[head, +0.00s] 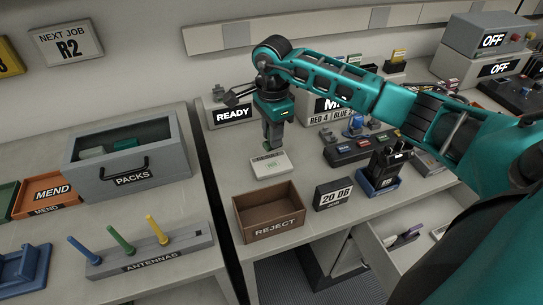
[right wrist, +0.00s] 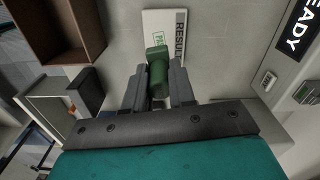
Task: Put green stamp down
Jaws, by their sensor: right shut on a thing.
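My right gripper (head: 270,143) points down over the table with its fingers shut on the green stamp (right wrist: 158,70), which shows between the fingertips in the right wrist view. Below it lies a pale card labelled RESULT (head: 270,163) with green print, which also shows in the right wrist view (right wrist: 165,28). The stamp is at or just above the card; I cannot tell whether they touch. In the head view the gripper mostly hides the stamp. My left gripper is not in view.
A brown REJECT box (head: 268,224) stands in front of the card, with a 20 DB block (head: 334,194) to its right. A READY sign (head: 233,114) stands behind. A dark button panel (head: 360,148) is to the right. Bare table lies left of the card.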

